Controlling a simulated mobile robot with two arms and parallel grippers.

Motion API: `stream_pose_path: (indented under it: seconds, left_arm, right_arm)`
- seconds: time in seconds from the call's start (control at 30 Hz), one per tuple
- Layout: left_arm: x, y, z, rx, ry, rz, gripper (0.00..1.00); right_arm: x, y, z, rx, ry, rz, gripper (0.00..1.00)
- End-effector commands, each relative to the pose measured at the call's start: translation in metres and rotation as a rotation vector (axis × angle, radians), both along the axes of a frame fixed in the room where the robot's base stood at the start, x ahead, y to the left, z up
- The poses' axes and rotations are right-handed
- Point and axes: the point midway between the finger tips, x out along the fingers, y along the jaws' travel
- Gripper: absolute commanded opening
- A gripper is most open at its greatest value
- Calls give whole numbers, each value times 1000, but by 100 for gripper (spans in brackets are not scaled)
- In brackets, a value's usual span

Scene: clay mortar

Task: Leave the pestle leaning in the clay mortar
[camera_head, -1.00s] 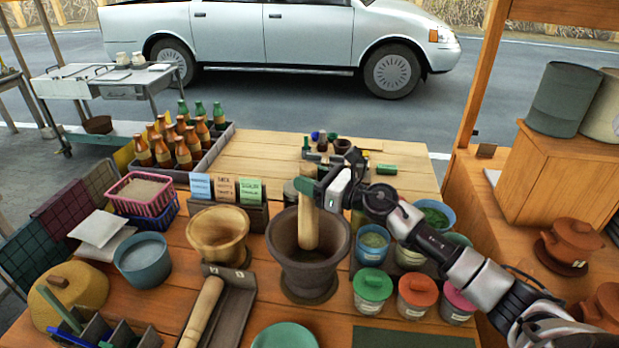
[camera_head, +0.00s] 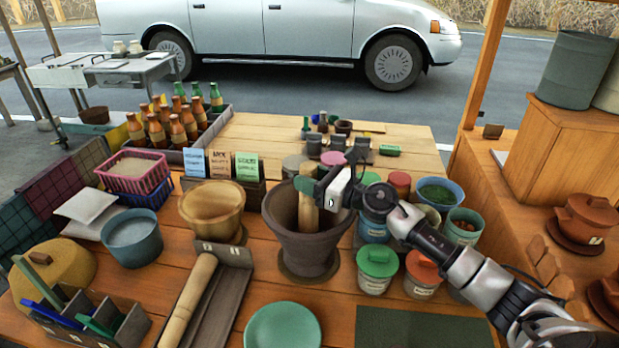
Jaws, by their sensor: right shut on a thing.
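The dark clay mortar (camera_head: 300,250) stands on the wooden table in the middle of the view. A light wooden pestle (camera_head: 308,213) is nearly upright, its lower end inside the mortar's mouth. The mortar's wall hides that lower end, so I cannot tell whether it touches the bottom. My right gripper (camera_head: 307,186) comes in from the right and is shut on the pestle near its top, just above the mortar's rim. My left gripper is not in view.
A wooden mortar (camera_head: 213,208) stands just left. Another pestle (camera_head: 188,300) lies in a dark tray (camera_head: 222,300) at front left. Lidded jars (camera_head: 376,268) crowd the right, under my arm. A green plate (camera_head: 283,328) lies in front. Label cards (camera_head: 221,163) stand behind.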

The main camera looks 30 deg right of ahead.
Motion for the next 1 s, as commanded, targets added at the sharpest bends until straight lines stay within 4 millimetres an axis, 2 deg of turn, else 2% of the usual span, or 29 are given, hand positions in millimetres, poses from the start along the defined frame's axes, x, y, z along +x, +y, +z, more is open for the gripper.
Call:
stream_pose_path:
  seconds: [0.43, 0.47, 0.63, 1.0]
  left_arm:
    - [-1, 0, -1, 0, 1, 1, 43]
    - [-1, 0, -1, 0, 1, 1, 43]
    - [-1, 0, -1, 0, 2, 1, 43]
    - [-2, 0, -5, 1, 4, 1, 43]
  right_arm:
    - [0, 0, 0, 1, -2, 0, 2]
    - [0, 0, 0, 1, -2, 0, 45]
    - [0, 0, -1, 1, -2, 0, 71]
    - [-5, -3, -5, 0, 2, -1, 72]
